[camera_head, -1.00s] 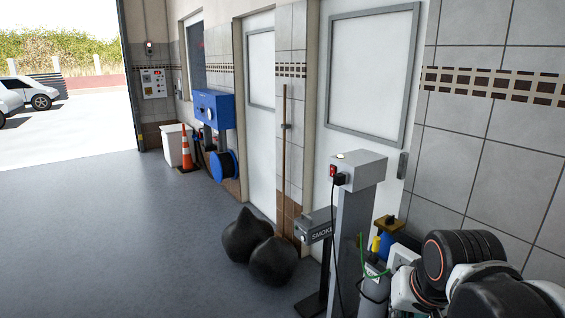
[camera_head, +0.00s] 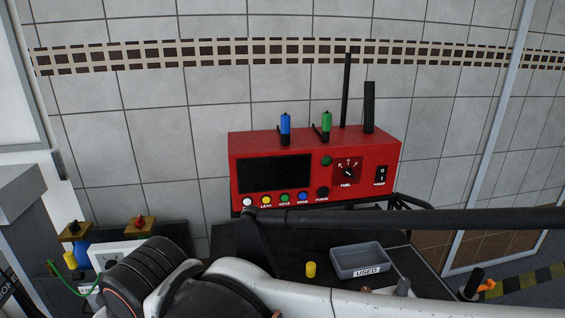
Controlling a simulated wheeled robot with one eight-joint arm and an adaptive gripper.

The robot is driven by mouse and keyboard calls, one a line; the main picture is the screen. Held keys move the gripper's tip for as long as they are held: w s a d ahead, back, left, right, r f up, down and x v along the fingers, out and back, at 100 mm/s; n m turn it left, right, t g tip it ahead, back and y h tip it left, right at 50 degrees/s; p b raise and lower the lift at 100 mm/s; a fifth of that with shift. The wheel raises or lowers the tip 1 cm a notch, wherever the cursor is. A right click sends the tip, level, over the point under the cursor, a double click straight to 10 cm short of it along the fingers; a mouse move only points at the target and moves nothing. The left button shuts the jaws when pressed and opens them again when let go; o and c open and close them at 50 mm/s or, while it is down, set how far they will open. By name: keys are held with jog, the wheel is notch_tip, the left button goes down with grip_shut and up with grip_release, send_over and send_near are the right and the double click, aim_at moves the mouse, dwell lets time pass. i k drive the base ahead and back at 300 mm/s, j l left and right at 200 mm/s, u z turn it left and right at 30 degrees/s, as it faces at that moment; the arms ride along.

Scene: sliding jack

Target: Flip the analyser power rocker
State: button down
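The red analyser (camera_head: 230,155) stands against the tiled wall, with a dark screen, a row of coloured buttons and a fuel knob (camera_head: 348,171). The power rocker (camera_head: 381,174) is a small black switch marked 1 and 0 at the right end of its front face. Its exact tilt is too small to tell. My arm's white and black links cross the bottom of the view, in front of and below the analyser. My gripper is not in view.
A black bar (camera_head: 430,218) runs across in front of the analyser's lower edge. On the dark cart top are a grey tray (camera_head: 368,274) labelled USED and a yellow cylinder (camera_head: 311,269). Blue and green holders (camera_head: 326,124) stand on the analyser. Bottles (camera_head: 82,250) stand at the left.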

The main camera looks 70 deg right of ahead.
aim_at(381, 173)
jog(key=z, duration=2.3)
